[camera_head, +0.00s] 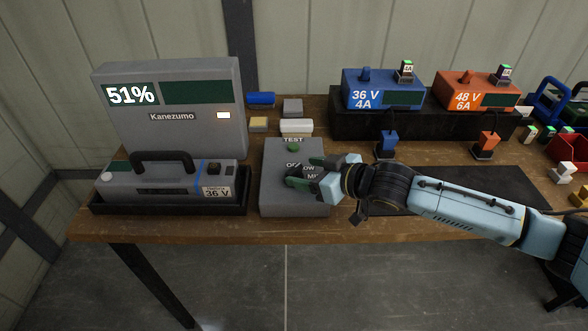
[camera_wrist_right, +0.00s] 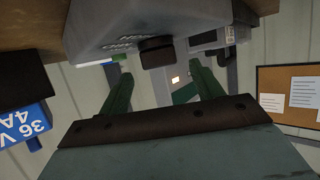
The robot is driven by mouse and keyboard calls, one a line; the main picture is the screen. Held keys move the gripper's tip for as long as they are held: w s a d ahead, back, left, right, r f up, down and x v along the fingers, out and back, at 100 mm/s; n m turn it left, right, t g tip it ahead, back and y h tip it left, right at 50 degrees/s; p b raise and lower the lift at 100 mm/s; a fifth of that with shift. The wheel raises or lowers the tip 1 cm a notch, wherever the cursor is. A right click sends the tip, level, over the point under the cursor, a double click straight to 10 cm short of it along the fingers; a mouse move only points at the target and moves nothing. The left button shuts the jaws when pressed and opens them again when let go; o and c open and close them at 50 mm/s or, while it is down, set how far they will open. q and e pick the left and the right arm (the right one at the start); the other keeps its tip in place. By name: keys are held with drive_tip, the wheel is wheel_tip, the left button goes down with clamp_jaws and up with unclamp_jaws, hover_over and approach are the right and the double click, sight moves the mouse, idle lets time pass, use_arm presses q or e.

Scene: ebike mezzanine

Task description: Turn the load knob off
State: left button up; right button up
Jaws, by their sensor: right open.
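The black load knob (camera_wrist_right: 155,50) shows in the right wrist view on the box (camera_wrist_right: 110,25), beyond and between my finger tips. In the head view the knob is largely covered by my right gripper (camera_head: 305,171). That gripper is open, its green fingers over the dial area; it also shows in the right wrist view (camera_wrist_right: 160,82). I cannot tell whether the fingers touch the knob. My left gripper is out of view.
A grey Kanezumo unit (camera_head: 190,95) reading 51% stands left, with a 36 V battery (camera_head: 150,185) before it. A blue 36 V charger (camera_head: 375,88) and an orange 48 V charger (camera_head: 470,92) stand behind my right arm. Small blocks (camera_head: 296,127) lie behind the load box.

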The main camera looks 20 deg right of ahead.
sight(296, 170)
drive_tip(key=shift+x, duration=2.25)
drive_tip(key=c, duration=1)
